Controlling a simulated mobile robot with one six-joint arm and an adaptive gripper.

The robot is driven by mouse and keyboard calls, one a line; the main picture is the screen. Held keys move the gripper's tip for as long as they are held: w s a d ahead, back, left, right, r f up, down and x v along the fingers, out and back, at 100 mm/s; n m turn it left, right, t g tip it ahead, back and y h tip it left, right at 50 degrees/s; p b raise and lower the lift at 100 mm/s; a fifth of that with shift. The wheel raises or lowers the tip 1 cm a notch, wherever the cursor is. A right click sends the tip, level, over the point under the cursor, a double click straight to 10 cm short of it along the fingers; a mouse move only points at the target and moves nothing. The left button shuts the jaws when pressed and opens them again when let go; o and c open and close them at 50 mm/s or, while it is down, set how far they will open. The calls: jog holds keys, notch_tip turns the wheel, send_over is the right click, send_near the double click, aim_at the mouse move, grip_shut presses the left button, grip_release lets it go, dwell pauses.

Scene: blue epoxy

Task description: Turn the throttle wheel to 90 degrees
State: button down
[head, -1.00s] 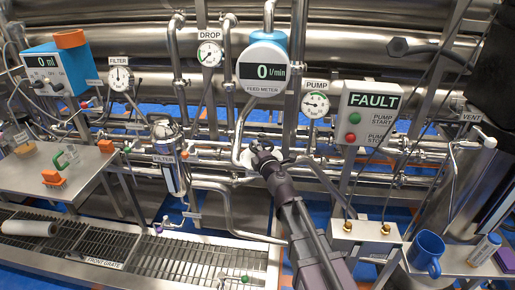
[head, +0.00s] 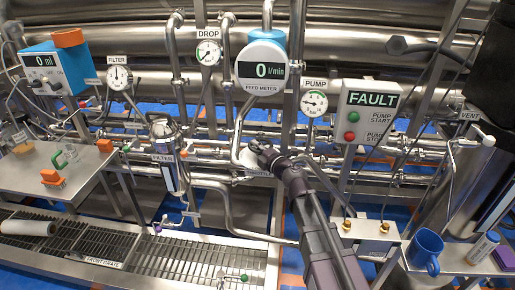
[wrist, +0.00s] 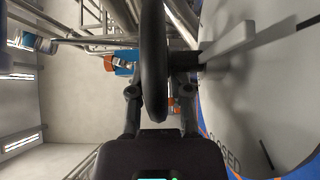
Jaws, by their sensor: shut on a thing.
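The throttle wheel's black rim (wrist: 153,60) stands edge-on in the middle of the wrist view. My gripper (wrist: 158,88) has one finger on each side of the rim and is shut on it. A pale round dial plate (wrist: 265,95) lies behind the wheel to the right, with tick marks and the word CLOSED near its lower edge. A grey bar crosses the plate towards the wheel. In the head view my gripper (head: 262,152) is at the pipework below the feed meter (head: 263,70). It hides most of the wheel there, so the wheel's angle cannot be read.
The feed meter reads 0 l/min. The pump gauge (head: 314,102) and the control box (head: 366,112) showing FAULT are to the right of my gripper. Pipes surround it. A filter housing (head: 165,158) stands to the left, and a blue mug (head: 425,250) is at lower right.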

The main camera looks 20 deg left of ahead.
jog(key=c, duration=0.6)
grip_release()
jog(key=shift+w, duration=0.2)
jog(key=shift+o, duration=0.2)
jog(key=shift+s+d, duration=0.1)
jog(key=shift+s, duration=0.05)
jog(key=shift+s+d, duration=0.35)
jog(key=shift+d, duration=0.1)
jog(key=v, duration=1)
jog(key=shift+s+d, duration=0.2)
jog(key=shift+d, duration=0.1)
